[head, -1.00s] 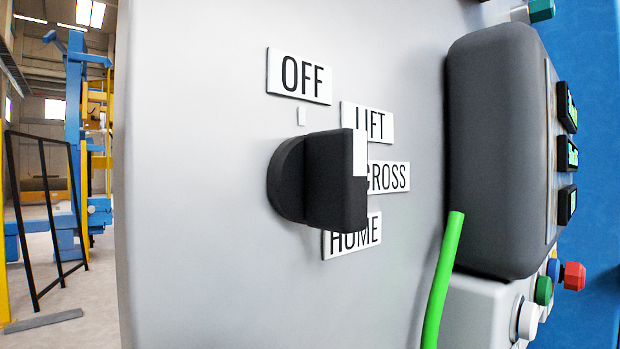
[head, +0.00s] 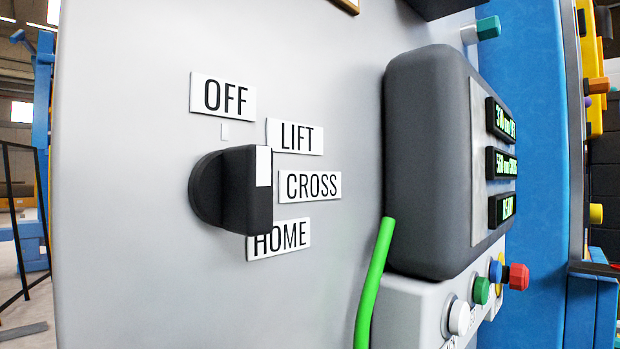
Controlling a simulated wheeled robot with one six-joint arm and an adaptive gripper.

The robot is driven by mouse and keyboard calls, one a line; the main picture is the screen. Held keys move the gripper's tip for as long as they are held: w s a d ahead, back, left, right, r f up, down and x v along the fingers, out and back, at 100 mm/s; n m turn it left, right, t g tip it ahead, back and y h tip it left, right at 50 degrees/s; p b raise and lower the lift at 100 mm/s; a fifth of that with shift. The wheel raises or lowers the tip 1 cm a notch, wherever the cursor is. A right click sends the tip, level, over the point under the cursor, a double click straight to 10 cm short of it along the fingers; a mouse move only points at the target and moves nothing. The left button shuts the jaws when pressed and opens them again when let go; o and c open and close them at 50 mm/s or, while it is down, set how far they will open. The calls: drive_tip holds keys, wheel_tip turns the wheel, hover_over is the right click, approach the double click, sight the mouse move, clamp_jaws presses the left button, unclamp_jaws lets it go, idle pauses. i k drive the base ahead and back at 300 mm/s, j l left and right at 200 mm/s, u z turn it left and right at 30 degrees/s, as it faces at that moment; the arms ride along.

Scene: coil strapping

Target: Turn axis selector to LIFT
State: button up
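In this slanted view the mark shows beside the CROSS label (head: 312,186) and below the LIFT label (head: 294,137). I cannot tell for sure which position the knob points to. The OFF label (head: 223,97) is above the knob. The HOME label (head: 280,239) is below, partly covered by the handle. My gripper is not in view.
A dark grey display housing (head: 430,150) juts out right of the labels. A green hose or rod (head: 374,285) rises beside it. Several coloured push buttons, including a red one (head: 519,277), are at lower right. The panel left of the knob is bare.

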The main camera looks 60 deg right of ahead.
sight(231, 189)
drive_tip(key=k+j+u, duration=0.3)
drive_tip(key=k+j, duration=0.55)
drive_tip(key=k+j+u, duration=0.15)
drive_tip(key=j, duration=0.2)
drive_tip(key=k+j+u, duration=0.1)
drive_tip(key=j, duration=0.3)
drive_tip(key=k, duration=0.1)
